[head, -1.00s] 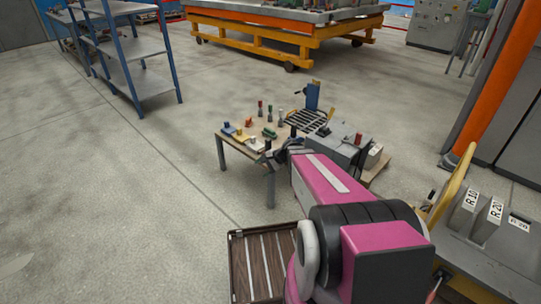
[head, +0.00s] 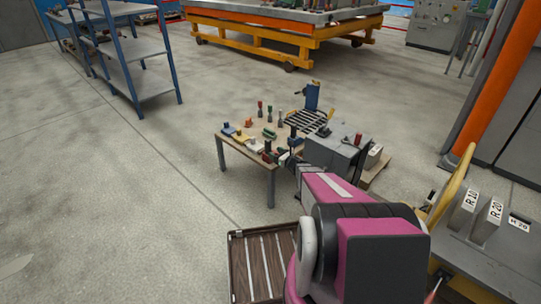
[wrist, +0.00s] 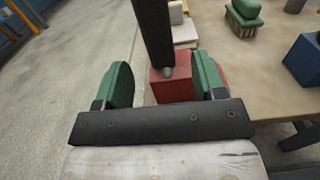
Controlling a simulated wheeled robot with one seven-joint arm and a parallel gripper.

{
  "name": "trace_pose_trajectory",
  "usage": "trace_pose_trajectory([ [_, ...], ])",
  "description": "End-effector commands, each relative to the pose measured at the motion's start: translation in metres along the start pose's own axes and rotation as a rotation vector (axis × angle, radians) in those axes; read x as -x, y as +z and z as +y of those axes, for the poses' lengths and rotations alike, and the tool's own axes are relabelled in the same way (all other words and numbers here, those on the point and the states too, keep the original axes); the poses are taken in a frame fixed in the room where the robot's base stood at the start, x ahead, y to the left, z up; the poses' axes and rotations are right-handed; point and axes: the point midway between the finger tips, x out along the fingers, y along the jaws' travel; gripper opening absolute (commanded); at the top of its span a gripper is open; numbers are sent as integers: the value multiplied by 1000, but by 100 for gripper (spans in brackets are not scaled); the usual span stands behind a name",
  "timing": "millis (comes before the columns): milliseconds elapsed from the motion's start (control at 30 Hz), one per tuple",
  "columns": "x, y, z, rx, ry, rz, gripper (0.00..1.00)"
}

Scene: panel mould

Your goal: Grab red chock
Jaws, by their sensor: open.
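The red chock (wrist: 172,88) is a block on the wooden table, near its edge. In the wrist view it shows between the two green finger pads of my gripper (wrist: 163,78), nearer the right pad. A dark bar hides part of its top. My gripper is open, with no visible grip on the chock. In the head view my gripper (head: 279,157) is small, at the near edge of the table, with the red chock (head: 267,147) beside it.
A grey box (head: 338,150) stands to the table's right. Floor is open at the left.

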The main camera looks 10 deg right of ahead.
Motion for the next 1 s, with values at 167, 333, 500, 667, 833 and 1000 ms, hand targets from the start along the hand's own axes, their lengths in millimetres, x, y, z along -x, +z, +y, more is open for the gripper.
trace_pose_trajectory([
  [167,-14,0,0,2,2,0,64],
  [333,-36,-1,0,4,3,1,64],
  [500,-57,0,0,4,3,0,64],
  [667,-60,0,0,4,2,0,64],
  [833,-59,0,0,4,2,1,41],
  [1000,-59,0,0,4,2,1,0],
])
